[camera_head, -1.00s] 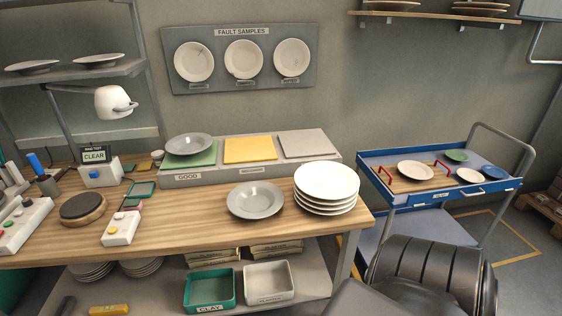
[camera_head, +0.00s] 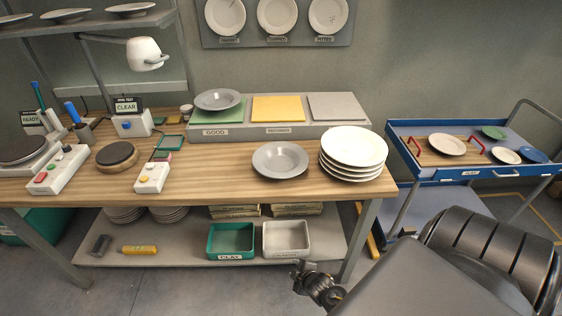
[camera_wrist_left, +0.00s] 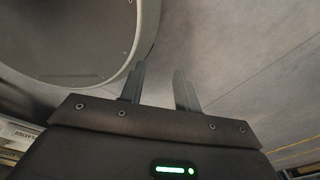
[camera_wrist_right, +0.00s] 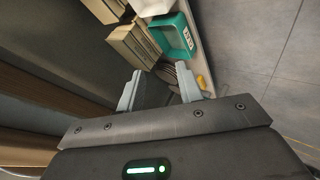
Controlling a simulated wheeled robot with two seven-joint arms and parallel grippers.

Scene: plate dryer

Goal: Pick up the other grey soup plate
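One grey soup plate (camera_head: 280,160) lies on the wooden bench, left of a stack of white plates (camera_head: 352,150). Another grey soup plate (camera_head: 220,99) sits on the green pad (camera_head: 222,115) marked GOOD. My right gripper (camera_head: 318,286) is low in front of the bench, below the bench top and apart from both plates. In the right wrist view its fingers (camera_wrist_right: 162,90) are spread with nothing between them. My left gripper is out of the head view; in the left wrist view its fingers (camera_wrist_left: 158,90) are apart and empty.
Yellow (camera_head: 278,108) and grey (camera_head: 337,106) pads are beside the green one. A turntable (camera_head: 117,155) and button boxes stand at the left. Green (camera_head: 231,240) and white (camera_head: 286,239) bins are on the lower shelf. A blue cart (camera_head: 470,172) stands at right. Bench front before the grey plate is clear.

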